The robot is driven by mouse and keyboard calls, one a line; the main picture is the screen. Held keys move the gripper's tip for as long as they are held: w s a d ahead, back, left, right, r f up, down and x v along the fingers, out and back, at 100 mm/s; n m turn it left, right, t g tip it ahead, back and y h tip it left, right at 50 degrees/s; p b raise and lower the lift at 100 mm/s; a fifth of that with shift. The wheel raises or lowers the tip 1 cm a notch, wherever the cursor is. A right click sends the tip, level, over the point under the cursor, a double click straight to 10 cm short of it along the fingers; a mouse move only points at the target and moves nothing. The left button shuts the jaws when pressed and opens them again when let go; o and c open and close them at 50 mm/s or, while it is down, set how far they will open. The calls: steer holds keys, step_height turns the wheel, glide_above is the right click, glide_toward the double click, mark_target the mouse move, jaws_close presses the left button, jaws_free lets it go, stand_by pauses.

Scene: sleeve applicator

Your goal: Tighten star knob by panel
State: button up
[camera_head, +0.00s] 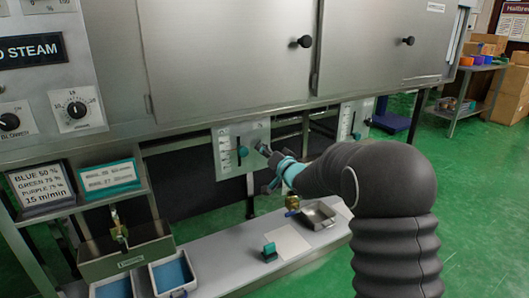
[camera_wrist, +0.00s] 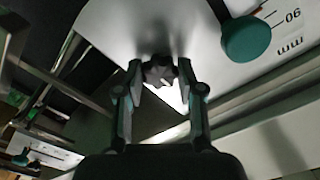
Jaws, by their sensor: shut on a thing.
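The star knob (camera_wrist: 160,72) is dark and lobed, and sits between my fingertips in the wrist view. My gripper (camera_wrist: 159,80) is shut on it, with one finger on each side. In the head view my gripper (camera_head: 272,160) reaches the right side of the light panel (camera_head: 228,158) under the machine; the knob is mostly hidden there by my gripper. The panel also shows in the wrist view (camera_wrist: 190,25), with a teal knob (camera_wrist: 246,38) beside a printed scale to the right of the star knob.
A second similar panel (camera_head: 348,122) hangs farther right. Below is a pale shelf (camera_head: 235,262) with a metal tray (camera_head: 318,215), a brass valve (camera_head: 292,203) and a small teal block (camera_head: 269,252). Bins with blue contents (camera_head: 172,274) stand at the lower left. Green floor is free at right.

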steer(key=shift+s+a+f, duration=0.1)
steer(key=shift+a+f, duration=0.05)
steer(key=shift+f, duration=0.15)
steer(key=o, duration=1.1)
steer(key=shift+a, duration=0.1)
steer(key=shift+o, duration=0.2)
steer(key=shift+r, duration=0.2)
steer(key=shift+d, duration=0.2)
steer(key=v, duration=1.2)
